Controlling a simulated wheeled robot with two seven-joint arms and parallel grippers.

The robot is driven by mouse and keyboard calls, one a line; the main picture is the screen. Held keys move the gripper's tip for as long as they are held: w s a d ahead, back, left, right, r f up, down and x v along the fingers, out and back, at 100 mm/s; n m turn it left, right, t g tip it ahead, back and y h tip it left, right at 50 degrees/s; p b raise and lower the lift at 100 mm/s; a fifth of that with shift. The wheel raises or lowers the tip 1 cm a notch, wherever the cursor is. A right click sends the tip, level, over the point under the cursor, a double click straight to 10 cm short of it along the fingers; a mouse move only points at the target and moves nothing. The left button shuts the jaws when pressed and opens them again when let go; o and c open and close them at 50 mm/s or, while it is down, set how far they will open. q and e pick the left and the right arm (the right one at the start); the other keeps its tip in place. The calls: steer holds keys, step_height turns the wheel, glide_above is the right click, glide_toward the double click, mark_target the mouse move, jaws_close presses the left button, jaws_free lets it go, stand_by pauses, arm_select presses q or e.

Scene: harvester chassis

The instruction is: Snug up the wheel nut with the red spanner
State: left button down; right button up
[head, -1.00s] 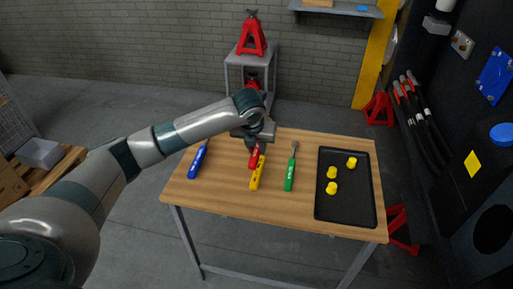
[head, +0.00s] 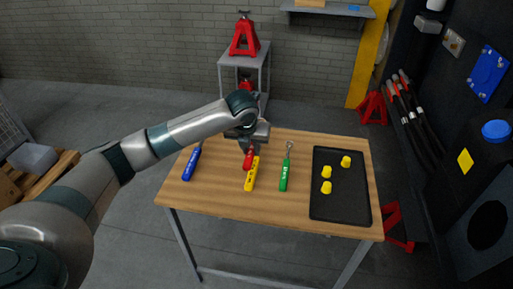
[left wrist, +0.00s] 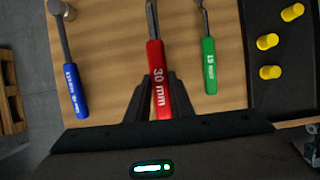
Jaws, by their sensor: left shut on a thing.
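The red spanner (left wrist: 157,80), marked 30 mm, points away from my left gripper in the left wrist view. Its handle also shows in the head view (head: 248,159), below the gripper. My left gripper (left wrist: 156,98) is shut on the handle, with one dark finger on each side. I cannot tell whether the spanner is touching the table or slightly above it. The gripper hides part of it in the head view. I cannot make out the wheel nut. My right gripper is not in view.
A black tray (head: 340,205) with yellow pieces lies at the right. A dark chassis (head: 463,205) stands further right.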

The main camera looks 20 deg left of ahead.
arm_select(q)
steer(key=shift+s+d+f+n+y, duration=0.3)
steer(key=shift+s+d+n, duration=0.2)
steer(key=shift+n, duration=0.2)
steer(key=s+d+f+n+g+y, duration=0.1)
steer(key=s+d+n, duration=0.1)
steer(key=n, duration=0.3)
steer(key=s+d+f+n+g+y, duration=0.1)
steer(key=s+d+f+n+g, duration=0.1)
steer(key=s+n, duration=0.2)
steer(key=s+d+f+n+g+y, duration=0.1)
steer(key=s+d+n, duration=0.1)
steer(key=s+n, duration=0.3)
steer(key=shift+d+f+n, duration=0.25)
steer(key=shift+d+n, duration=0.05)
steer(key=shift+d, duration=0.1)
steer(key=s+d+n+g+h, duration=0.2)
steer(key=s+n+g+h, duration=0.2)
steer(key=s+n, duration=1.1)
steer(key=shift+d+f+n+g+h, duration=0.3)
steer(key=shift+f+n+g, duration=0.15)
steer(key=shift+n, duration=0.75)
steer(key=shift+s, duration=0.15)
